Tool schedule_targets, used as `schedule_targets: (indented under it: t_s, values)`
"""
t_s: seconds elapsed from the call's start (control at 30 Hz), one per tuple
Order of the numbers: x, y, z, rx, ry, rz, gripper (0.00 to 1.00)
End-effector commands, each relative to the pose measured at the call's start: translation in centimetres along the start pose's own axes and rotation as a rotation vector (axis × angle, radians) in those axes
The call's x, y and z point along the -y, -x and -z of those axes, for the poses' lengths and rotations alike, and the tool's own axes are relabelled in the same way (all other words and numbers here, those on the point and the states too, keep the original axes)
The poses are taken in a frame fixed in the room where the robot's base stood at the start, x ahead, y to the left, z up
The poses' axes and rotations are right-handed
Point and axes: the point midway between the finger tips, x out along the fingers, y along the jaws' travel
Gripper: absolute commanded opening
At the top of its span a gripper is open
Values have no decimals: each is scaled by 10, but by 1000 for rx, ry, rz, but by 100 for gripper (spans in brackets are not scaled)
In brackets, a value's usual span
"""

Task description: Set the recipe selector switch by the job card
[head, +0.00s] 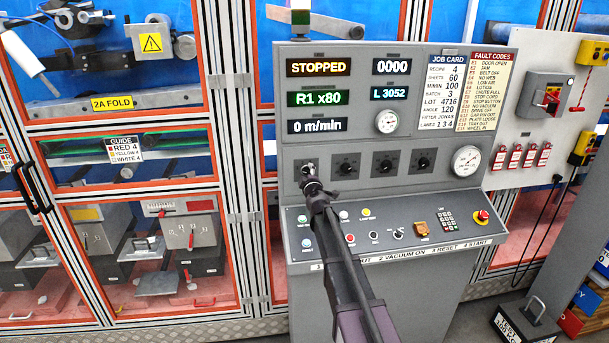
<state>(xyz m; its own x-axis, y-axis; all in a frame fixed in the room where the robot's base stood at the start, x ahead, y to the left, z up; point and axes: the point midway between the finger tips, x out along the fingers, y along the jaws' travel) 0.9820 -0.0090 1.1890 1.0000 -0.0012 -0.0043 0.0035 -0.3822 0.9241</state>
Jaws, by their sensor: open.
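The job card (447,92) is on the upper panel of the grey console; its top line reads RECIPE 4. A green display (317,98) reads R1 x80. A row of black rotary knobs sits below: a left-middle one (347,167), a middle one (385,162) and a right one (422,161). Their labels are too small to read. My gripper (309,170) is open in front of the left end of this row. It covers most of what is there, so I cannot tell whether it touches a knob. My arm rises from the bottom of the head view.
The sloped desk has buttons, a keypad (447,220) and a red emergency stop (481,216). Another display (318,67) reads STOPPED. A board with a red-handled isolator (545,97) and red tags is on the right. Orange-framed guard doors (130,185) stand left. A black weight-like block (520,322) stands lower right.

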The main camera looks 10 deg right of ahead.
Motion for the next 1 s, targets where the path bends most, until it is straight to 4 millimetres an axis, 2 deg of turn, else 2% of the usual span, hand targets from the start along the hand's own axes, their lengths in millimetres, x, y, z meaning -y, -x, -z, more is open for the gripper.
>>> schedule_targets:
  t_s: [0.1, 0.43, 0.7, 0.77, 0.8, 1.0]
  values:
    - [0, -6, 0, 0, 0, 0, 80]
    - [0, -6, 0, 0, -1, 0, 80]
    - [0, -6, 0, 0, -1, 0, 0]
    - [0, -6, 0, 0, -1, 0, 0]
    - [4, -6, 12, -5, 17, -4, 0]
    - [1, -6, 1, -3, -10, 1, 0]
